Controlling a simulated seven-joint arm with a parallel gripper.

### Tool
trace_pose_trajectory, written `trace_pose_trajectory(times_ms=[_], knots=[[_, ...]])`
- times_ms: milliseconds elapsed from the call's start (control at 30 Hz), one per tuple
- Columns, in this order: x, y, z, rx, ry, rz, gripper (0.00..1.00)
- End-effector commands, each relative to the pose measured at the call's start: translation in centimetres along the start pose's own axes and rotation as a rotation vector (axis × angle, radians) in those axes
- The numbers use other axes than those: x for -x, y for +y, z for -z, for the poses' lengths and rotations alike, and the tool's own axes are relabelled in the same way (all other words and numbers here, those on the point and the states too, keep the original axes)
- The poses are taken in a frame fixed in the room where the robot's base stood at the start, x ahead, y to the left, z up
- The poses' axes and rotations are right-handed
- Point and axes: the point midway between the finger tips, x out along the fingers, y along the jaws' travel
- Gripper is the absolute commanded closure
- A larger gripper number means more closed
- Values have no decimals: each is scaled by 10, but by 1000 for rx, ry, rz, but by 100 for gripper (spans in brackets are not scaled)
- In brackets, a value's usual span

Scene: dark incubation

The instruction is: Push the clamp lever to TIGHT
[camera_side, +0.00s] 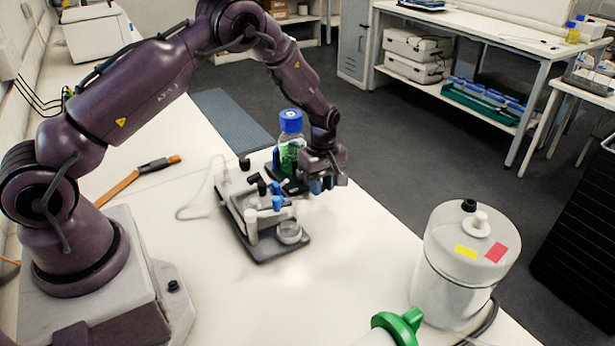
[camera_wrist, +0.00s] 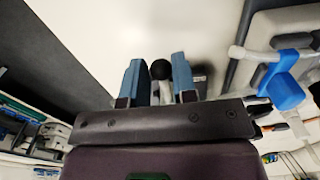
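My gripper (camera_side: 328,184) hangs with blue fingertips just right of the bottle in the side view. In the wrist view its two blue fingers (camera_wrist: 157,82) stand apart. A black ball knob (camera_wrist: 161,69) on a pale stem shows in the gap between them; whether it touches a finger I cannot tell. Which part is the clamp lever is unclear; no TIGHT mark is readable.
A blue-capped bottle (camera_side: 291,135) with green on it stands close left of my gripper. A small clear dish (camera_side: 289,232) sits on the base's front. A white lidded vessel (camera_side: 465,255) and a green-ended object (camera_side: 400,327) stand front right. The bench between is clear.

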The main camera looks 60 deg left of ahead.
Motion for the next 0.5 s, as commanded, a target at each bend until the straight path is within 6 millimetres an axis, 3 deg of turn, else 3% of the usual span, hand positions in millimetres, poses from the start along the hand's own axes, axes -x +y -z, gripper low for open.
trace_pose_trajectory(times_ms=[500], knots=[[0,9,1,135,1,0,74]])
